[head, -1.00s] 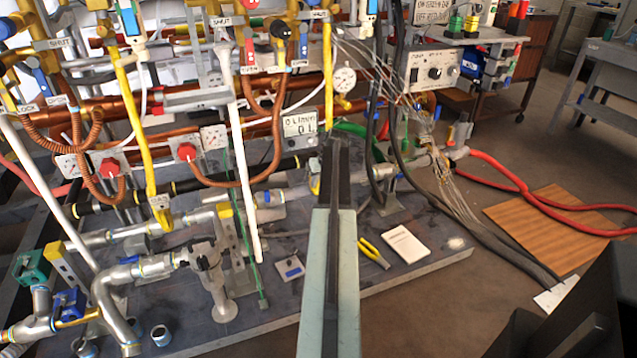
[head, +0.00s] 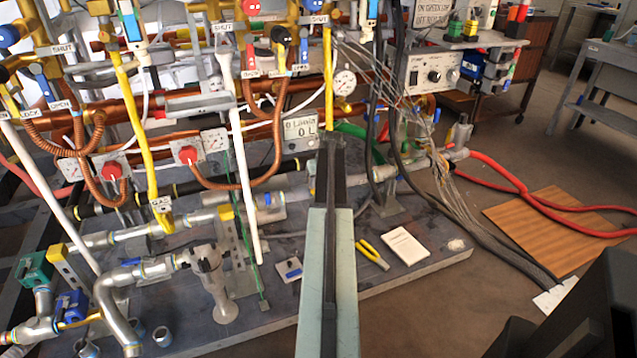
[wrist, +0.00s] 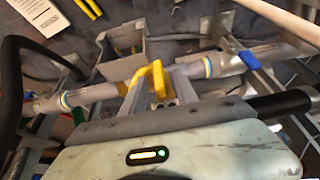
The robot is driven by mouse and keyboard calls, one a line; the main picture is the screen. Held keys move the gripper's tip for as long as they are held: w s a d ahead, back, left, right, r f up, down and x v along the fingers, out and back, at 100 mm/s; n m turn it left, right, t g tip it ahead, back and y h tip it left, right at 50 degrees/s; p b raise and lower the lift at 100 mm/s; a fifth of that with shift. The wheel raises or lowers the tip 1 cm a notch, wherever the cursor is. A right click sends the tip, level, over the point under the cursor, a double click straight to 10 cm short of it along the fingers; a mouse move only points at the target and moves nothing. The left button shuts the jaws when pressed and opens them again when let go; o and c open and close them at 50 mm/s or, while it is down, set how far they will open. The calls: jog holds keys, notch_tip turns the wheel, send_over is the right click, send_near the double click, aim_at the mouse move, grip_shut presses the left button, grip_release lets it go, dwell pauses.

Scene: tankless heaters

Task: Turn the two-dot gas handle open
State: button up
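My gripper (wrist: 158,98) is in the wrist view, its two grey fingers apart. A yellow piece (wrist: 157,79) stands at the fingertips, partly between them; I cannot tell whether they touch it. Dot marks are too small to read, so I cannot tell which handle has two dots.
Copper pipes and hoses crowd the frame behind my arm. A notepad (head: 405,246) and yellow pliers (head: 372,255) lie on the base plate. Red hoses (head: 520,190) cross the floor at right.

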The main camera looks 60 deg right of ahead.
jog(key=p+v, duration=0.5)
jog(key=v, duration=0.1)
jog(key=shift+r, duration=0.25)
